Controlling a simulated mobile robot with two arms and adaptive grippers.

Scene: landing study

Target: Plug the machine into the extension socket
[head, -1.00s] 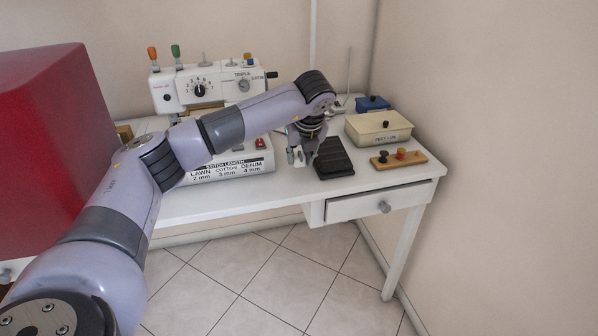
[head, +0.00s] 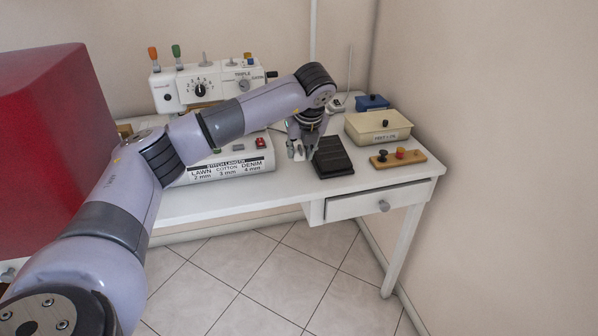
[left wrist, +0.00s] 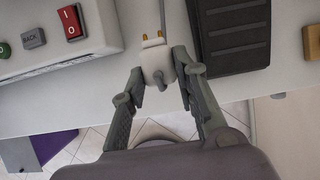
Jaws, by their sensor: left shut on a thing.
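The machine (head: 246,88) is a white sewing machine with dials at the back of the table. My left gripper (head: 299,153) is shut on a white plug (head: 299,157), just left of the black foot pedal (head: 332,158). In the left wrist view the gripper (left wrist: 158,76) grips the plug body (left wrist: 156,62) from both sides. Its two brass pins point away from the gripper, toward the top of the picture. A small white block (head: 336,104), partly behind my arm, may be the extension socket; its openings cannot be made out. My right gripper is not in view.
The pedal also shows close on the right in the left wrist view (left wrist: 231,35). The machine's base has a red switch (left wrist: 70,22). A cream box (head: 378,128), a blue box (head: 372,103) and a wooden board with knobs (head: 398,160) stand to the right. The drawer (head: 370,203) is below.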

